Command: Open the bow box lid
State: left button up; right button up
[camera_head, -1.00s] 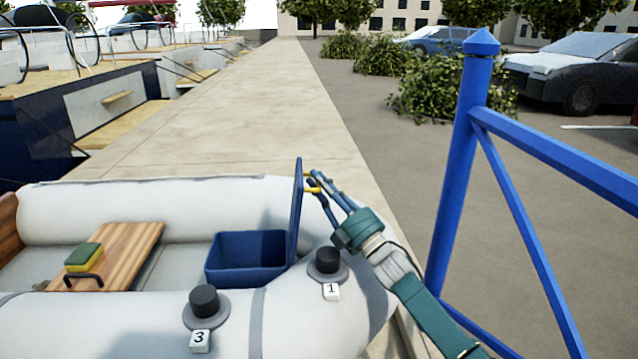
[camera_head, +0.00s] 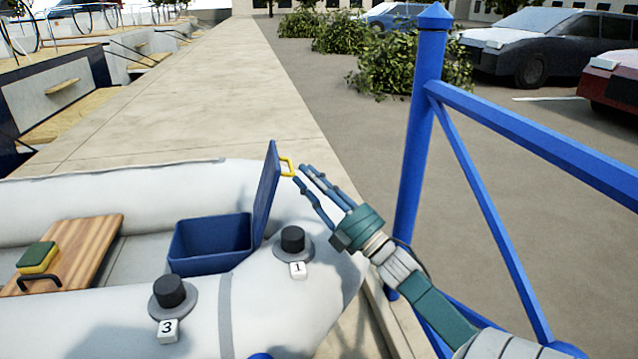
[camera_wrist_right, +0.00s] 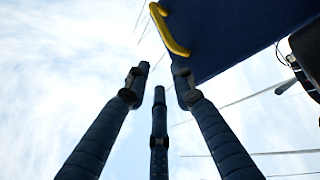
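The blue bow box (camera_head: 212,246) sits in the bow of the grey inflatable boat. Its lid (camera_head: 266,194) stands raised, roughly upright, on the box's right side. A yellow handle (camera_head: 288,166) is on the lid's upper edge. My right gripper (camera_head: 301,174) is open just right of the handle, its fingers apart and nothing between them. In the right wrist view, the fingers (camera_wrist_right: 159,85) are spread, and the lid (camera_wrist_right: 235,30) with its yellow handle (camera_wrist_right: 168,30) is beyond their tips. My left gripper is not in view.
Black valve caps labelled 1 (camera_head: 292,240) and 3 (camera_head: 169,291) stand on the tube near the box. A wooden seat (camera_head: 85,250) holds a green and yellow sponge (camera_head: 38,257). A blue railing (camera_head: 418,130) stands at right; the quay (camera_head: 190,110) is clear.

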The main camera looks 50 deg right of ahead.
jog(key=shift+s+d, duration=0.15)
jog(key=shift+s, duration=1.5)
